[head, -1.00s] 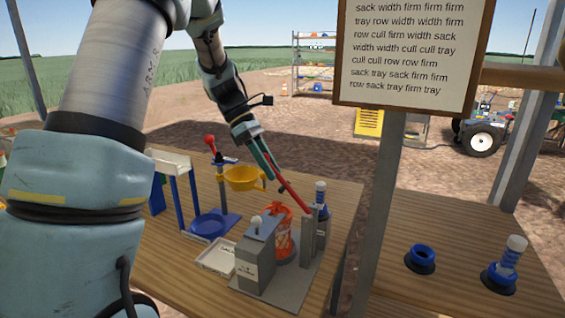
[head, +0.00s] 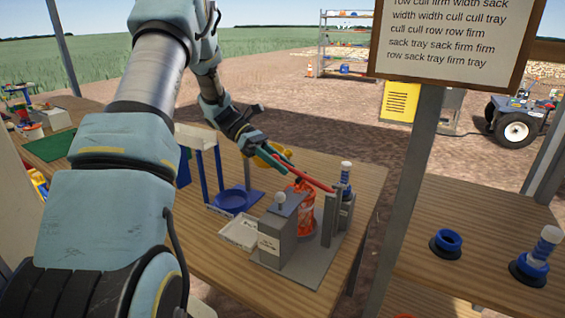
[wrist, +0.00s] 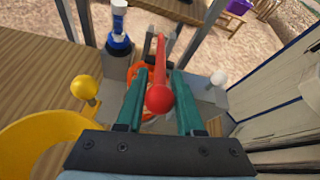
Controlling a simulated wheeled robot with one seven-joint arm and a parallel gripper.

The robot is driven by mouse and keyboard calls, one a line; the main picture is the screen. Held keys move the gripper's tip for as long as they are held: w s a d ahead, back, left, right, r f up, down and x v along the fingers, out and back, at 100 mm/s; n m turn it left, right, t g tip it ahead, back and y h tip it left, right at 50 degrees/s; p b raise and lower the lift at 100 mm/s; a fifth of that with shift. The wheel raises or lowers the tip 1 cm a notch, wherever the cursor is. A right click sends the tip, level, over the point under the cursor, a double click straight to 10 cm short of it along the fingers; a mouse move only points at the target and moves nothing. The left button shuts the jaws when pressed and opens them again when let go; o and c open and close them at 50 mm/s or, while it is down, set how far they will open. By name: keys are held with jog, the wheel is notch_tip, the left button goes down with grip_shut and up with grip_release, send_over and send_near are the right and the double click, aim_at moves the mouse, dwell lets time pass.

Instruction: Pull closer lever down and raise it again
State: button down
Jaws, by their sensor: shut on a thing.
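The red lever (head: 312,179) slopes up to the left from a grey upright post (head: 331,215) on the bench-top device. In the wrist view the lever (wrist: 163,55) runs away from me, with its round red knob near the camera. My gripper (head: 284,168) has its teal fingers on either side of the lever. In the wrist view the fingers of my gripper (wrist: 159,76) flank the lever just beyond the knob. An orange mesh bag (head: 302,201) stands under the lever, partly hidden by the grey box (head: 278,235).
A yellow funnel (wrist: 35,140) is close at my gripper's left in the wrist view. A blue-and-white bottle-like piece (head: 346,176) stands behind the post.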

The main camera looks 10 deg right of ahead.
jog(key=c, duration=0.6)
grip_release()
jog(key=shift+c, duration=0.2)
jog(key=b+v, duration=0.2)
jog(key=v, duration=0.8)
jog(key=shift+w+a+b, duration=0.3)
jog(key=shift+b, duration=0.1)
jog(key=shift+r, duration=0.1)
